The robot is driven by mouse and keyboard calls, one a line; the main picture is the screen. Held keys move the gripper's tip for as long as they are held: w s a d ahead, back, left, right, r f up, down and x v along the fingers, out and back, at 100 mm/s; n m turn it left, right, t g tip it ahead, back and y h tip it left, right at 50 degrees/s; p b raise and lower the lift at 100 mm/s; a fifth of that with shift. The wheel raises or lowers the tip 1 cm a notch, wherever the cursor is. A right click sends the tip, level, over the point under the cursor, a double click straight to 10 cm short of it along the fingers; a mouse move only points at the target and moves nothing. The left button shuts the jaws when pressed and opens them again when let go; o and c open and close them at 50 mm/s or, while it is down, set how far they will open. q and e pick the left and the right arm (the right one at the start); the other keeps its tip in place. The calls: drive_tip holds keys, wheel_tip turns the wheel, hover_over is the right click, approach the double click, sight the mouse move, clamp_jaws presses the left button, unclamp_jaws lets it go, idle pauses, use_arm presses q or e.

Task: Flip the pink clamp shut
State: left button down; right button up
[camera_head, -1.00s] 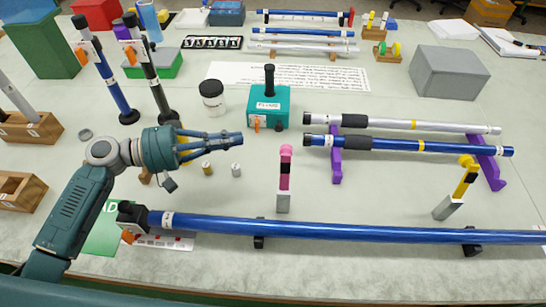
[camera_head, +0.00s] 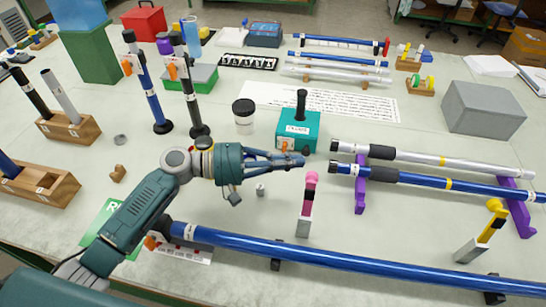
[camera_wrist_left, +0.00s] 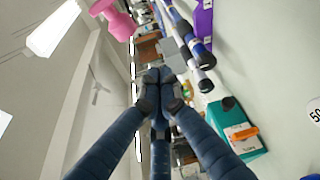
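The pink clamp (camera_head: 309,190) stands up near the middle of the table, with a pink arm, a dark band and a grey block (camera_head: 303,227) at its foot. Its arm is upright. My left gripper (camera_head: 300,160) reaches in from the left, its fingertips just above and left of the clamp's pink top. A small gap seems to show, but I cannot tell the depth. In the left wrist view the fingertips (camera_wrist_left: 160,90) are together with nothing visible between them, and the pink clamp top (camera_wrist_left: 118,18) lies at the upper left. My right gripper is not in view.
A long blue rod (camera_head: 350,255) lies in front of the clamp on black supports. Two more rods (camera_head: 440,180) rest on purple stands to the right. A yellow clamp (camera_head: 490,222) stands further right. A teal box (camera_head: 297,130) with a black knob is behind.

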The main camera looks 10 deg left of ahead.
sight(309, 197)
use_arm(q)
drive_tip(key=s, duration=0.1)
drive_tip(key=s+d+p, duration=0.1)
drive_tip(key=s+r+p, duration=0.1)
drive_tip(key=shift+s+d, duration=0.15)
drive_tip(key=shift+d, duration=0.25)
drive_tip(key=shift+f, duration=0.1)
drive_tip(key=shift+d, duration=0.1)
